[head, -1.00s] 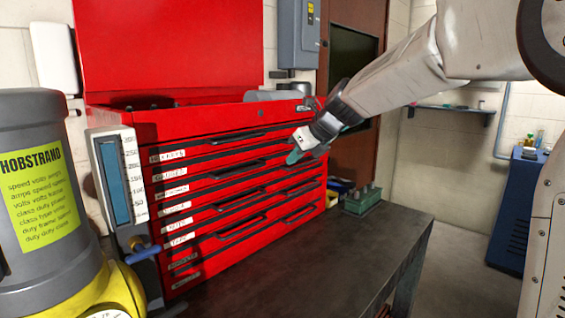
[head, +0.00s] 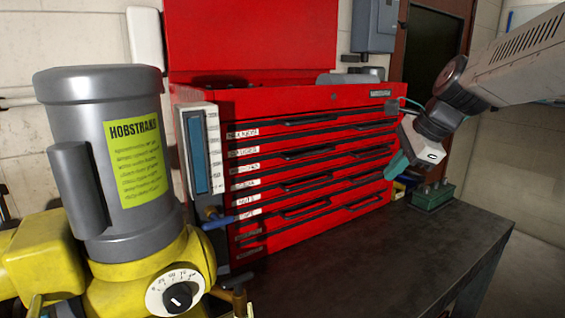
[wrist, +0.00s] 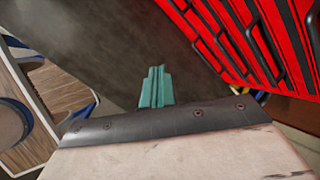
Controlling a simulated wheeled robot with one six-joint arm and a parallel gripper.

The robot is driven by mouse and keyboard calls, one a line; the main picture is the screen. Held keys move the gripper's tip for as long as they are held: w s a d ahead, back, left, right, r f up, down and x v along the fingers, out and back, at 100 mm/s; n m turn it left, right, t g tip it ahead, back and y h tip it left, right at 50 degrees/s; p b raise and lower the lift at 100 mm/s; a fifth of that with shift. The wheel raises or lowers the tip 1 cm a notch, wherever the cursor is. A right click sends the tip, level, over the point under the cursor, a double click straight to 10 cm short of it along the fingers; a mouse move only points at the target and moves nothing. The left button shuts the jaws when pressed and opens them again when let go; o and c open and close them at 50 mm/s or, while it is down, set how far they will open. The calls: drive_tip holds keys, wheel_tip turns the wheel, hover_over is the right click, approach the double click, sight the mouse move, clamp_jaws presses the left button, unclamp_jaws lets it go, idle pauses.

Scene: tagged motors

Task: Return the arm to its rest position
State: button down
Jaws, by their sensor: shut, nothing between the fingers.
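My gripper (head: 398,166) shows at the right in the head view, at the end of my pale arm. Its teal fingers are together with nothing between them. It hangs in front of the right end of the red tool chest (head: 306,213), above the dark workbench (head: 400,250). In the wrist view the teal fingers (wrist: 156,88) point out over the dark bench top, with the red drawers (wrist: 235,40) at the upper right. I cannot tell from these views how far the fingertips are from the drawer fronts.
A grey and yellow motor (head: 105,150) with a yellow label stands at the left. A gauge (head: 200,150) stands by the chest's left end. A green tray (head: 433,196) sits at the bench's back right. The bench's front middle is clear.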

drive_tip(key=s+f+n+g+h, duration=0.1)
drive_tip(key=s+f+n, duration=0.2)
drive_tip(key=s+n, duration=0.3)
drive_tip(key=s+d+f+n+g+h, duration=0.1)
drive_tip(key=s+f+n, duration=0.2)
drive_tip(key=s, duration=1.1)
drive_tip(key=s+d+f+n+g+h, duration=0.1)
drive_tip(key=s+f+n+h, duration=0.1)
drive_tip(key=s+n, duration=0.7)
drive_tip(key=shift+s+f, duration=0.5)
drive_tip(key=shift+f, duration=0.25)
drive_tip(key=shift+d, duration=0.1)
